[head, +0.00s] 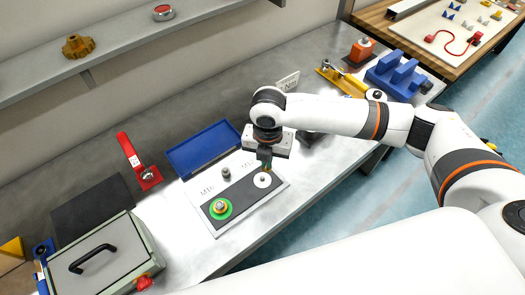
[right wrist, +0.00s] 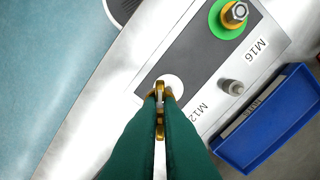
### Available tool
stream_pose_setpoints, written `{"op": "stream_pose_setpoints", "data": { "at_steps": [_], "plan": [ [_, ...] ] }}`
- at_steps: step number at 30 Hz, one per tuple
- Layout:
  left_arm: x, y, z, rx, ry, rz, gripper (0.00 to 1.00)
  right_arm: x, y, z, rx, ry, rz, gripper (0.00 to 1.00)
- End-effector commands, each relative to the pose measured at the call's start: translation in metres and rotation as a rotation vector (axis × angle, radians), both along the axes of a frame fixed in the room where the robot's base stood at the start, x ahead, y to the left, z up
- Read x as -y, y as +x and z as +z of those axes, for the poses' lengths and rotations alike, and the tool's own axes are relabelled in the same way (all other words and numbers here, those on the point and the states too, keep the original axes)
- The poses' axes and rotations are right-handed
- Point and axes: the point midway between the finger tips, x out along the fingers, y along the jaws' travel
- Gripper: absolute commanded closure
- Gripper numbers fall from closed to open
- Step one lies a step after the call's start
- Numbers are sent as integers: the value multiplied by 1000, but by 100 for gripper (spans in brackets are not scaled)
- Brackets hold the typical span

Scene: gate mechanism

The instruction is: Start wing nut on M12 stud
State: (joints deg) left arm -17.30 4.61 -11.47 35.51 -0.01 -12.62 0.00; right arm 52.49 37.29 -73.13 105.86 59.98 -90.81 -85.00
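My right gripper (head: 265,160) points down just above the white disc (head: 262,180) on the fixture board. In the right wrist view its green fingers (right wrist: 163,105) are shut on a brass wing nut (right wrist: 160,118). The wing nut overlaps the edge of the white disc (right wrist: 174,83), next to the M12 label (right wrist: 197,112). The M12 stud is not clear there, and I cannot tell whether the nut touches it. The green-ringed M16 stud (right wrist: 237,13) carries a metal nut; it also shows in the head view (head: 220,206). My left gripper is not in view.
A grey cylindrical post (right wrist: 232,87) stands on the board beside the labels. A blue tray (head: 203,147) lies behind the board. A red-handled piece (head: 137,160) and a grey lidded box (head: 100,258) stand to the left. The bench's front edge is close to the board.

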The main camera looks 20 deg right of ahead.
Motion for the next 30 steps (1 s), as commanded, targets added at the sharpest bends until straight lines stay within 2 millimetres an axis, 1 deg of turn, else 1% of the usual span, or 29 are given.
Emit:
{"op": "stream_pose_setpoints", "data": {
  "at_steps": [1, 3, 6, 9, 12, 16, 20, 30],
  "plan": [
    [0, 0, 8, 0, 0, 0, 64, -2, 3, 2, 0, -2, 124, 100],
    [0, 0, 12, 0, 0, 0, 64, -3, 7, -2, -1, -2, 307, 100],
    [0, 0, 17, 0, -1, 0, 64, -5, 12, -7, -1, -2, 534, 100],
    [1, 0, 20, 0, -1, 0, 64, -6, 15, -10, 0, -1, 707, 100],
    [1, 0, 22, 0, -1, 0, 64, -6, 17, -13, 0, -1, 820, 100],
    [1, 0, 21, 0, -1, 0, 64, -6, 19, -17, 0, -1, 886, 100],
    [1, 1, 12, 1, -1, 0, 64, -6, 19, -26, 0, -1, 894, 100],
    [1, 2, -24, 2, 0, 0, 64, -6, 19, -62, 0, 0, 892, 100]
  ]
}}
